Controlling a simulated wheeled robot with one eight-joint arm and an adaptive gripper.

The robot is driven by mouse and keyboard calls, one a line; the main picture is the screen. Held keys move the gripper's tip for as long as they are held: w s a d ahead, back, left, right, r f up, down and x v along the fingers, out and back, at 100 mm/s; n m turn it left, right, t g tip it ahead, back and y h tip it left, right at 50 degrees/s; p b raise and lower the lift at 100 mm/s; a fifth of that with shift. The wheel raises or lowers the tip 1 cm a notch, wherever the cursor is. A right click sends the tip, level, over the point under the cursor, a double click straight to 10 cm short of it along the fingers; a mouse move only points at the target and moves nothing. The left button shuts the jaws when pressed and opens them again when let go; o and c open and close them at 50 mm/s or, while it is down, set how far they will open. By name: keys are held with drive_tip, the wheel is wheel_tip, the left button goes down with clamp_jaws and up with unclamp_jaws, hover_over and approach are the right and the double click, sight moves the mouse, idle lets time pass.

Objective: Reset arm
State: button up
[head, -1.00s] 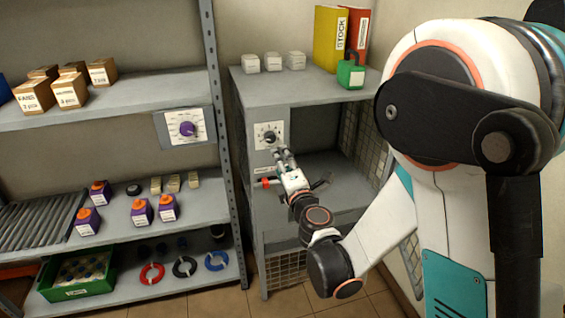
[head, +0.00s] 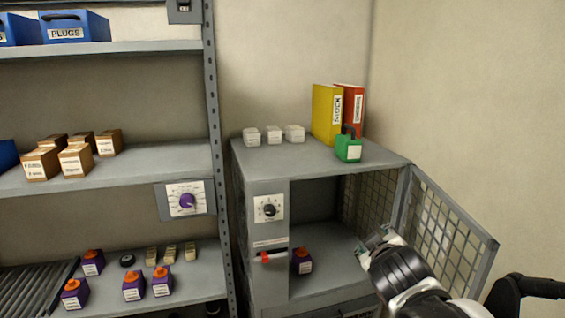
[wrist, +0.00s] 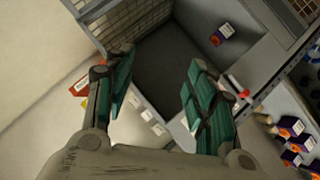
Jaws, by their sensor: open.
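My gripper (head: 376,243) is in front of the right part of the grey cabinet's (head: 262,158) opening, beside the open mesh door. In the wrist view my gripper (wrist: 162,78) has its two teal-padded fingers spread, with nothing between them. The rest of my arm runs down to the bottom right of the head view, mostly out of frame. The cabinet has a black dial (head: 269,209) on a white plate and a red-tipped lever (head: 265,257) below it. A purple battery with an orange cap (head: 303,264) stands inside, apart from my gripper.
The mesh door (head: 447,229) stands open to the right, close to my gripper. White boxes, yellow and red binders and a green container (head: 348,149) stand on the cabinet top. Shelves (head: 120,173) with boxes, a purple dial (head: 187,201) and several purple batteries are at the left.

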drive_tip(key=s+f+m+g+y, duration=0.1)
drive_tip(key=s+f+m+g, duration=0.1)
drive_tip(key=s, duration=0.7)
drive_tip(key=s+a+f+m+g+y, duration=0.1)
drive_tip(key=s+f+m+g, duration=0.2)
drive_tip(key=s, duration=0.7)
drive_tip(key=shift+a+m+y, duration=0.2)
drive_tip(key=shift+m+y, duration=0.2)
drive_tip(key=shift+m, duration=0.3)
drive_tip(key=shift+f, duration=0.1)
drive_tip(key=shift+c, duration=0.6)
